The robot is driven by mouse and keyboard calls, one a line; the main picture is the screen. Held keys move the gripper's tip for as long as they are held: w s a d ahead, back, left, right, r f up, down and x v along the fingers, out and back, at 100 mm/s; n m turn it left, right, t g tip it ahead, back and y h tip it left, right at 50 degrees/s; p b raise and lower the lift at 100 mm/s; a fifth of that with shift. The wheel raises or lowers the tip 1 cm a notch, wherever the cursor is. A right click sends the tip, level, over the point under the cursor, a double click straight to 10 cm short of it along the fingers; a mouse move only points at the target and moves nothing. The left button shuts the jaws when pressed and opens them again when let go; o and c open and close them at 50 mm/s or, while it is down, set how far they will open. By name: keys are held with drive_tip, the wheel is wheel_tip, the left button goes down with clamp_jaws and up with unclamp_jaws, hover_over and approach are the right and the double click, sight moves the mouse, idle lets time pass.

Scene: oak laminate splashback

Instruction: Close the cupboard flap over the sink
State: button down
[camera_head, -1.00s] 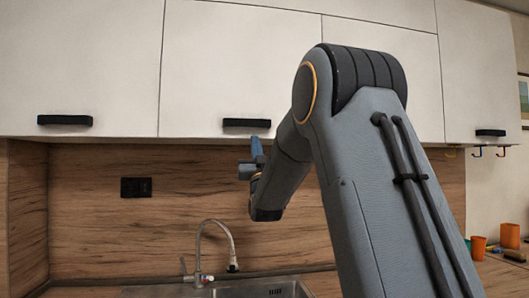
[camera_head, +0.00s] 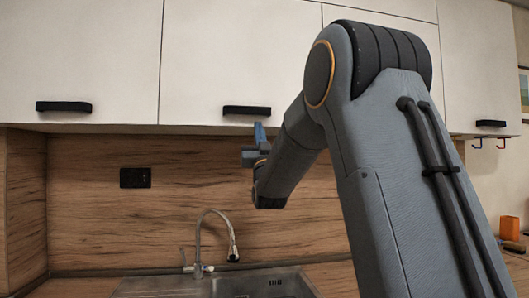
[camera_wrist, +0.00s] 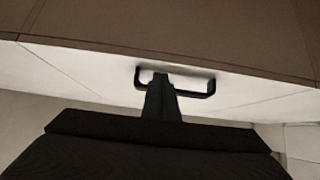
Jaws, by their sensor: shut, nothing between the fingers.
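The white cupboard flap (camera_head: 235,60) over the sink (camera_head: 225,287) hangs level with the door to its left, and I see no clear gap along its edges in the head view. Its black bar handle (camera_head: 247,110) is near its lower edge. My gripper (camera_head: 259,132) has blue fingers pointing up just below and right of that handle. In the wrist view the dark shut fingers (camera_wrist: 160,90) overlap the middle of the handle (camera_wrist: 198,90) on the pale flap (camera_wrist: 100,75); whether they touch it I cannot tell. Nothing is held.
A left cupboard door (camera_head: 75,50) and a right cupboard door (camera_head: 480,60) flank the flap. A curved faucet (camera_head: 200,235) stands below my gripper before the wooden splashback (camera_head: 110,225). A black socket (camera_head: 135,178) is on it. An orange cup (camera_head: 509,228) stands far right.

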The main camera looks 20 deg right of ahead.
drive_tip(key=s+a+r+b+v, duration=0.1)
drive_tip(key=b+v, duration=0.3)
drive_tip(key=v, duration=0.7)
drive_tip(key=w+a+f+g+y, duration=0.1)
drive_tip(key=f+g, duration=0.2)
drive_tip(key=f, duration=0.3)
drive_tip(key=w+a+f+n+g+y, duration=0.1)
drive_tip(key=w+f+g, duration=0.1)
drive_tip(key=f, duration=0.5)
drive_tip(key=w+a+f+g+y, duration=0.1)
drive_tip(key=f+g, duration=0.2)
drive_tip(key=f, duration=0.3)
drive_tip(key=s+a+f+g+y, duration=0.1)
drive_tip(key=s+f+g, duration=0.2)
drive_tip(key=f, duration=0.5)
drive_tip(key=s+a+f+g, duration=0.2)
drive_tip(key=f+g, duration=0.1)
drive_tip(key=f, duration=0.6)
drive_tip(key=s+a+f+g, duration=0.1)
drive_tip(key=s+f+g, duration=0.3)
drive_tip(key=s, duration=0.5)
drive_tip(key=s+a+f+n+g, duration=0.1)
drive_tip(key=s+f+g, duration=0.3)
drive_tip(key=s+f, duration=0.4)
drive_tip(key=s+a+f+g+y, duration=0.1)
drive_tip(key=s+f+g, duration=0.3)
drive_tip(key=s, duration=0.8)
wheel_tip(320, 180, down, 2)
drive_tip(key=shift+a+f, duration=0.1)
drive_tip(key=shift+a, duration=0.3)
